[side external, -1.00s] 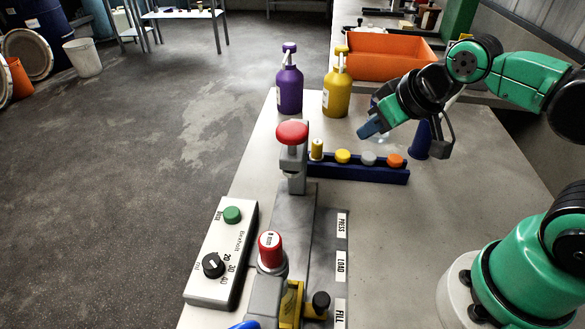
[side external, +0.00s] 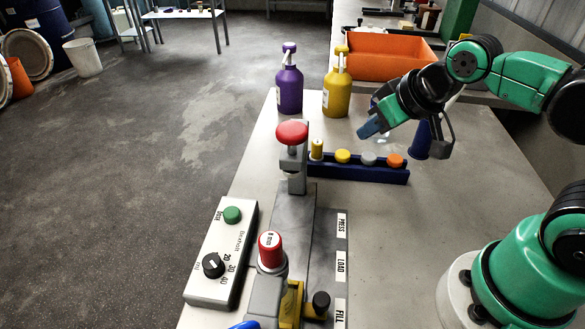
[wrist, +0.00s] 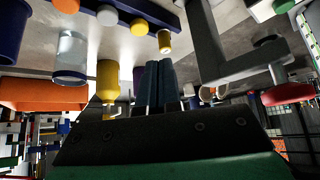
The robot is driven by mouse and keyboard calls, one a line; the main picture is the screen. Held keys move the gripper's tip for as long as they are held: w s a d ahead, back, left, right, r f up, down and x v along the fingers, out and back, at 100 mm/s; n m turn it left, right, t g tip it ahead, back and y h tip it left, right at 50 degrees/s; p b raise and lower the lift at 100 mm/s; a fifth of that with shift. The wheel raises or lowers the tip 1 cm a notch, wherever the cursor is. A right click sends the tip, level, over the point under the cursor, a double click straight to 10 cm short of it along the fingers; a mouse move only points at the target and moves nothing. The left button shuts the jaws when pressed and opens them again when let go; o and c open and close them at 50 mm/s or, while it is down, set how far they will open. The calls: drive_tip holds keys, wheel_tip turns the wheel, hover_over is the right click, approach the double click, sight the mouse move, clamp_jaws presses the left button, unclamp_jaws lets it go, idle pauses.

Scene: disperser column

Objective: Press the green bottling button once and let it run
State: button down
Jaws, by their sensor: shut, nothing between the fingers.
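The green button (side external: 232,214) sits at the far end of a white control box (side external: 205,265), which also has a black dial (side external: 213,265). My gripper (side external: 370,129) is well to the right of and beyond the button, above the table near the yellow pump bottle (side external: 336,90). Its two blue fingers (wrist: 158,82) are together and empty in the wrist view. A press with a red knob (side external: 292,133) stands between the box and my gripper. A red-capped container (side external: 271,250) stands beside the box.
A blue rack (side external: 365,174) with several coloured caps lies on the table below my gripper. A purple pump bottle (side external: 289,85), a blue cup (side external: 420,141) and an orange bin (side external: 390,60) stand around it. The table right of the labels is clear.

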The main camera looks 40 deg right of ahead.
drive_tip(key=shift+r, duration=0.1)
idle(0.7)
wheel_tip(320, 180, up, 6)
drive_tip(key=m+t+y, duration=0.1)
drive_tip(key=m+y, duration=0.3)
drive_tip(key=m, duration=1.8)
hover_over(236, 213)
wheel_tip(236, 213, down, 5)
drive_tip(key=shift+f, duration=0.2)
drive_tip(key=shift+f, duration=0.1)
drive_tip(key=shift+f, duration=4.3)
drive_tip(key=shift+f, duration=0.1)
